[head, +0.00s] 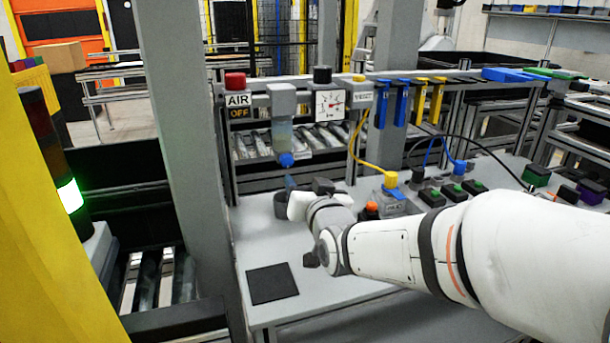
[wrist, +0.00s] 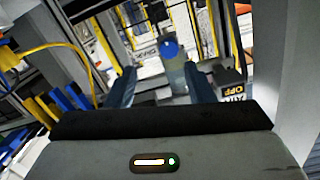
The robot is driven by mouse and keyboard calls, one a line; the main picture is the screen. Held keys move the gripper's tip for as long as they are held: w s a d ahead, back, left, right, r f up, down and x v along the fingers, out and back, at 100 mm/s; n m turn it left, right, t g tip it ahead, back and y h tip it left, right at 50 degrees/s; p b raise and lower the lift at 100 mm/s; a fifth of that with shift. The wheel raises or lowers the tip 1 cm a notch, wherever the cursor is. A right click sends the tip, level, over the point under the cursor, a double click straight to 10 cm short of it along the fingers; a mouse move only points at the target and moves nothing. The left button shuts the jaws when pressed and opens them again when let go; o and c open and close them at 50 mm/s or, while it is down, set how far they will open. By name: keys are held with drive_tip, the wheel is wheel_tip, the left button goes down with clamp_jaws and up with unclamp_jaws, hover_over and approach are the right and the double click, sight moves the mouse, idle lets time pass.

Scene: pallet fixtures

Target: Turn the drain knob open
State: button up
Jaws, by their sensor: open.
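The blue drain knob (head: 286,160) sits at the bottom of the hanging filter bowl (head: 283,134), under the grey regulator block (head: 282,98). In the wrist view the drain knob (wrist: 169,49) shows end-on as a round blue disc, ahead of the fingers and roughly between their tips. My gripper (head: 290,184) is just below the knob in the head view, with its fingers pointing up. In the wrist view my gripper (wrist: 159,70) is open and empty, with a dark finger on each side. A gap to the knob appears to remain. The knob's marking is not readable.
A red knob (head: 235,80) sits above an AIR OFF sign (head: 238,106) left of the bowl. A gauge (head: 330,104) and yellow hose (head: 364,150) are to the right. Blue and yellow hangers (head: 401,102) line the rail. The bench front holds a black pad (head: 272,283).

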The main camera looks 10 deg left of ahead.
sight(287, 163)
drive_tip(key=shift+y, duration=0.3)
drive_tip(key=x, duration=0.5)
drive_tip(key=p+x, duration=0.1)
drive_tip(key=x, duration=0.2)
drive_tip(key=shift+s+a+r, duration=0.1)
drive_tip(key=shift+a+r, duration=0.15)
drive_tip(key=shift+a, duration=0.25)
drive_tip(key=shift+c, duration=0.6)
